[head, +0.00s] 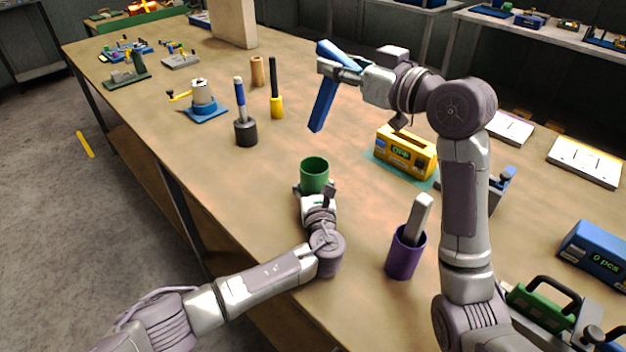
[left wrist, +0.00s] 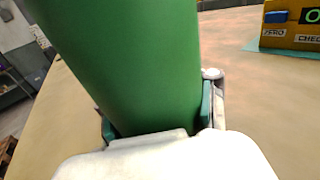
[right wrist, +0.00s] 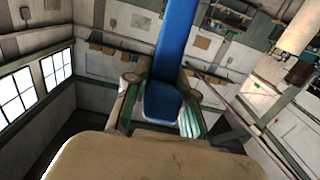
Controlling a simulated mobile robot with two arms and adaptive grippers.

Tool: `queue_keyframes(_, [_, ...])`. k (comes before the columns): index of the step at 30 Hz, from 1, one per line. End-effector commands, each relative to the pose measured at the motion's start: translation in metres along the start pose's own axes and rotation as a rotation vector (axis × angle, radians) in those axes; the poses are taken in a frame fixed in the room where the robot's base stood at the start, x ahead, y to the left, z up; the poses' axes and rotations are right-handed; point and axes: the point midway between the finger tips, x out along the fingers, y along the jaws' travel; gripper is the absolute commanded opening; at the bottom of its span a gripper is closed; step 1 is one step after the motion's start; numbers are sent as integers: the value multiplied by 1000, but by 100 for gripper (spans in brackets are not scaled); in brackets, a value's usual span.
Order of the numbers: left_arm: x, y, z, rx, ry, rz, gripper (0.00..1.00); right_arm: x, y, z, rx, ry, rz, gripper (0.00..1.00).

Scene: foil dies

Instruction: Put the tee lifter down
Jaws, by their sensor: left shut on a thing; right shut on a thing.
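The tee lifter (head: 323,105) is a blue T-shaped piece, held tilted in the air above the far-right half of the bench. My right gripper (head: 347,68) is shut on it near where its two bars meet. The right wrist view shows its blue bar (right wrist: 178,40) rising between the fingers. My left gripper (head: 315,189) is shut on a green cup (head: 314,173) near the bench's front left edge. The cup (left wrist: 140,60) fills much of the left wrist view. I cannot tell whether the cup touches the bench.
A yellow box with a display (head: 405,155) stands on a teal mat below and right of the lifter. A purple cup (head: 405,256) holds a grey bar. Handled tools in black (head: 246,133) and yellow (head: 277,108) bases stand left. Bare bench (head: 285,145) lies between.

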Motion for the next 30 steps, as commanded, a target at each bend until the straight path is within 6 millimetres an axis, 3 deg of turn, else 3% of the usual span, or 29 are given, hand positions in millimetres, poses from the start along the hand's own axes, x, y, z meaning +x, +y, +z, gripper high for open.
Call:
queue_keyframes(5, [0,0,0,0,1,0,17,12,-6,2,-4,-49,24,0])
queue_keyframes(12, [0,0,0,0,1,0,17,43,-9,14,29,-253,218,0])
queue_keyframes(17, [0,0,-1,1,1,1,17,48,-4,22,66,-332,323,0])
queue_keyframes(20, [0,0,-1,1,1,1,17,48,-4,40,76,-347,339,0])
queue_keyframes(30, [0,0,-1,0,2,0,16,52,-4,127,75,-346,335,0])
